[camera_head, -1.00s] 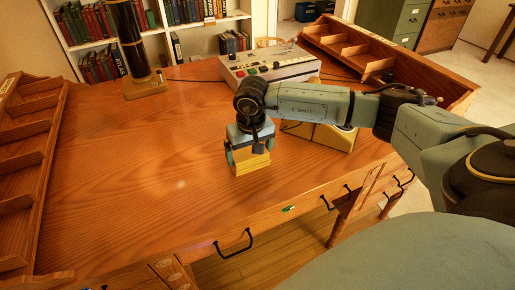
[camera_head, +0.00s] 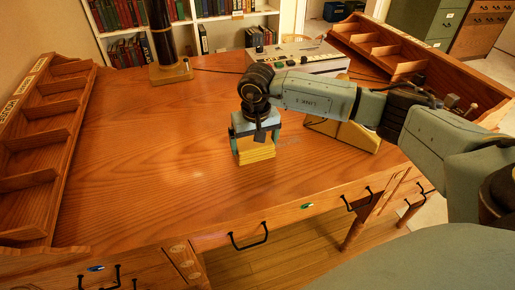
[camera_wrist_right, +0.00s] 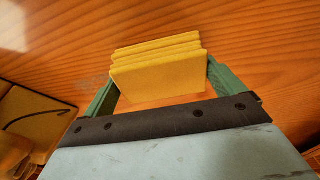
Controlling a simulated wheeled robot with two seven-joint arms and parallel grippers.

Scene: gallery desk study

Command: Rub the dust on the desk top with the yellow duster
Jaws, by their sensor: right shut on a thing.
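The yellow duster (camera_head: 256,150) is a thick folded pad held upright in my right gripper (camera_head: 255,136), low over the front middle of the desk top (camera_head: 130,150). In the right wrist view the duster (camera_wrist_right: 158,75) sits between the two green fingers of the gripper (camera_wrist_right: 160,85), which is shut on it. I cannot tell if its lower edge touches the wood. A faint greyish dust patch (camera_head: 288,141) lies just right of the duster; in the wrist view the dust (camera_wrist_right: 90,82) shows left of it. My left gripper is out of view.
A grey console (camera_head: 290,58) stands at the back, with a tan box-like thing (camera_head: 345,133) behind my right forearm. A dark column on a wooden base (camera_head: 171,73) is at the back left. Wooden racks edge the left (camera_head: 45,130) and right sides. The left-middle desk is clear.

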